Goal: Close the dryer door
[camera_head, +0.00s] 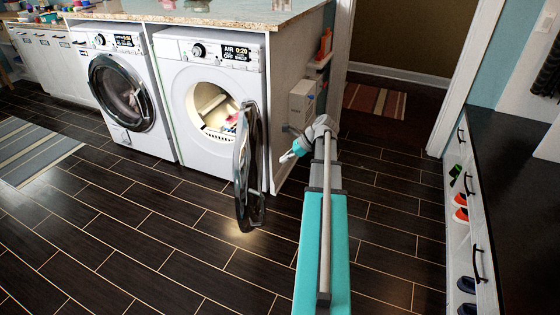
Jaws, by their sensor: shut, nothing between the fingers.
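The dryer (184,108) is the white machine on the right of the pair, with a display reading "AIR 0:20". Its round drum opening (214,112) is uncovered, and some light and pinkish items show inside. The dryer door (246,170) stands wide open, hinged on the right side of the opening and swung out toward me, seen nearly edge-on. My gripper (285,157) is shut and empty, just right of the open door, with a small gap seeming to lie between them in the picture. The exact depth between them is hard to tell.
A washer (125,93) with a dark round door stands left of the dryer, under a counter (215,14). A shoe cabinet (475,205) stands at the right. A striped rug (32,150) lies at the left. The dark tiled floor before the machines is clear. A doorway opens behind my arm.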

